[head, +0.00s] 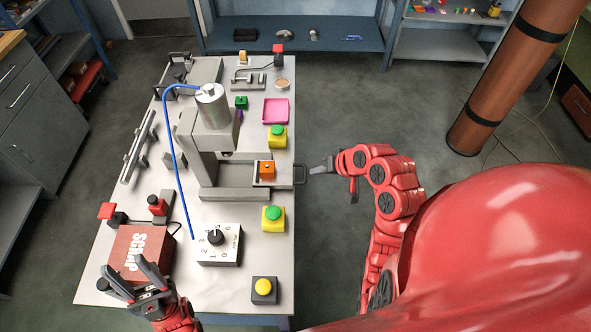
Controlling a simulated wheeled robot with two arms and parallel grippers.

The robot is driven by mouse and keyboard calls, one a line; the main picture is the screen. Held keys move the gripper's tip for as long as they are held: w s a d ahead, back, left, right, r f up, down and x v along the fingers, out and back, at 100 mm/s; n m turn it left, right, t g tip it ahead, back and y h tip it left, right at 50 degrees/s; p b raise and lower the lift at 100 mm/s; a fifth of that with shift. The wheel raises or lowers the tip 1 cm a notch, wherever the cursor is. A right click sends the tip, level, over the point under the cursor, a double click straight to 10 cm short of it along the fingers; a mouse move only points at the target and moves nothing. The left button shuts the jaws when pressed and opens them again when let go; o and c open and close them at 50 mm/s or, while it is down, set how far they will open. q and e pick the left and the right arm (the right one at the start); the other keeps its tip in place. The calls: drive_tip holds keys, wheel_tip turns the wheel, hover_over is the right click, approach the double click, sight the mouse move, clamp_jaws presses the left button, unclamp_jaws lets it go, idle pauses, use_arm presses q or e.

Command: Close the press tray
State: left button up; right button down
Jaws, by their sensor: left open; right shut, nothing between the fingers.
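The press (210,140) stands in the middle of the cart top, with a silver cylinder on top and a blue hose. Its grey tray (270,183) sticks out to the right, with an orange block (266,168) on it. My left gripper (130,278) is open and empty at the front left, in front of the red scrap box.
The red scrap box (138,252), a dial box (218,244) and a yellow button (264,289) sit at the front of the cart. Green buttons (273,217) (277,136) flank the tray. A pink dish (276,111) lies behind.

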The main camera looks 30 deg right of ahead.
sight(259, 177)
drive_tip(key=p+x, duration=0.2)
drive_tip(key=x, duration=0.5)
drive_tip(key=shift+a+f, duration=0.2)
drive_tip(key=shift+f, duration=0.15)
drive_tip(key=shift+x, duration=1.1)
drive_tip(key=w+a+b, duration=0.1)
drive_tip(key=a, duration=0.2)
drive_tip(key=w+a+b, duration=0.1)
drive_tip(key=w+a, duration=0.1)
drive_tip(key=a, duration=0.2)
drive_tip(key=w+a+b, duration=0.1)
drive_tip(key=w+a, duration=0.1)
drive_tip(key=a, duration=0.1)
drive_tip(key=shift+a+f, duration=0.1)
drive_tip(key=shift+a, duration=0.35)
drive_tip(key=shift+w, duration=0.1)
